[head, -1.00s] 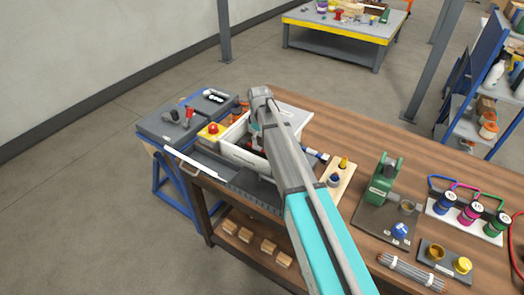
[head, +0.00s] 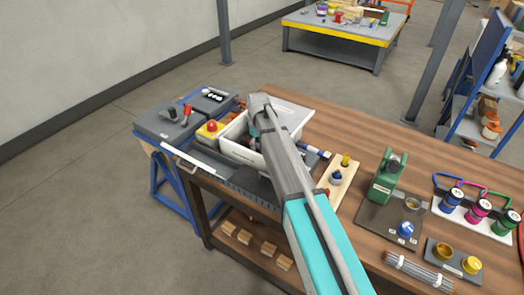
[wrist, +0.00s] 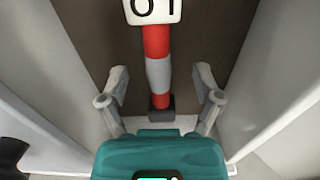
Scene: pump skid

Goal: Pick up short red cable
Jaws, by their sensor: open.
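The short red cable (wrist: 156,42) shows in the wrist view as a red length with a grey band and a dark end. A white tag reading "01" sits on it at the top of the picture. It lies between the two fingers of my gripper (wrist: 161,82), which are open and apart from it on both sides. In the head view my arm reaches over a white bin (head: 247,155). My forearm hides the cable and most of the gripper there.
Pale bin walls (wrist: 275,75) rise close on both sides in the wrist view. A yellow box with a red button (head: 211,129) stands left of the bin. A wooden block with bottles (head: 340,178) and a green pump (head: 387,177) stand to the right on the bench.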

